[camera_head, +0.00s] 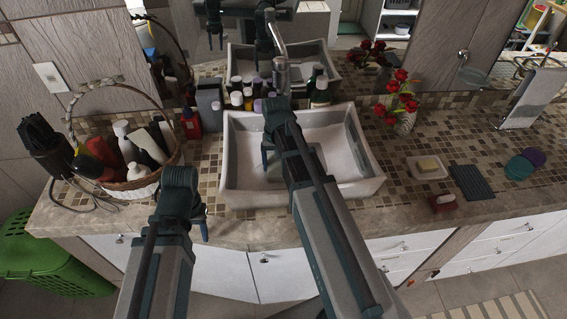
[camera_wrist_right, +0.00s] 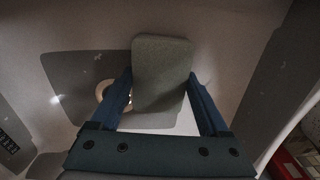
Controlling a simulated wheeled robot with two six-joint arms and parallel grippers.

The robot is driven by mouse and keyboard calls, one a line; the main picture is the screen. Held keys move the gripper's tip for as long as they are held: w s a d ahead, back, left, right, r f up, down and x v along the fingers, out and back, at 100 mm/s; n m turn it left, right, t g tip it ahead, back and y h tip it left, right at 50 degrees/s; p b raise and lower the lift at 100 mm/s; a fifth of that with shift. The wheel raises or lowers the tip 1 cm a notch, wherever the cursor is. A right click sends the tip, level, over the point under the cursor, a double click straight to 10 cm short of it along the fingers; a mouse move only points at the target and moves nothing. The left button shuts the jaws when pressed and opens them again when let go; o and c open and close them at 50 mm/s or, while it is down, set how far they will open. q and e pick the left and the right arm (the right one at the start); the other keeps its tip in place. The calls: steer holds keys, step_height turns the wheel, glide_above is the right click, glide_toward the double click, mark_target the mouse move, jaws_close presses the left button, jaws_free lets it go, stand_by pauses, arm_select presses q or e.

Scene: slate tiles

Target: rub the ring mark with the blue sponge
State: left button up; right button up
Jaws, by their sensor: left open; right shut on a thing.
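My right gripper (camera_wrist_right: 160,88) is shut on a flat rectangular pad (camera_wrist_right: 163,70), which I take as the blue sponge. It looks dull grey-green in this shade. My right gripper also shows in the head view (camera_head: 266,160), reaching down into the white sink (camera_head: 236,180), where the arm hides the pad. A pale brown ring (camera_wrist_right: 103,92) shows on the basin surface, left of the pad and partly behind a finger. I cannot tell whether it is the ring mark or the drain. My left gripper (camera_head: 203,230) is open and apart from things, in front of the counter's edge.
A faucet (camera_head: 281,75) and several bottles (camera_head: 237,98) stand behind the sink. A wicker basket (camera_head: 138,185) is at the left. Red flowers (camera_head: 402,98), a soap dish (camera_head: 427,168), a dark ribbed mat (camera_head: 471,182) and a red item (camera_head: 443,203) are at the right.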

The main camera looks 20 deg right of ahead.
mark_target(255, 173)
steer(key=shift+w+a+f, duration=0.1)
steer(key=shift+w+a, duration=0.15)
steer(key=shift+a, duration=0.65)
steer(key=shift+w+a, duration=0.2)
steer(key=shift+a, duration=0.65)
steer(key=shift+w+a, duration=0.3)
steer(key=shift+a, duration=0.6)
steer(key=shift+w+a, duration=0.3)
steer(key=shift+a, duration=0.6)
steer(key=shift+d, duration=0.1)
steer(key=shift+r+p, duration=0.6)
steer(key=shift+r, duration=0.1)
step_height(255, 173, up, 5)
steer(key=p, duration=0.4)
steer(key=shift+d+f+p, duration=0.1)
steer(key=shift+p, duration=0.3)
step_height(255, 173, up, 3)
steer(key=p, duration=0.3)
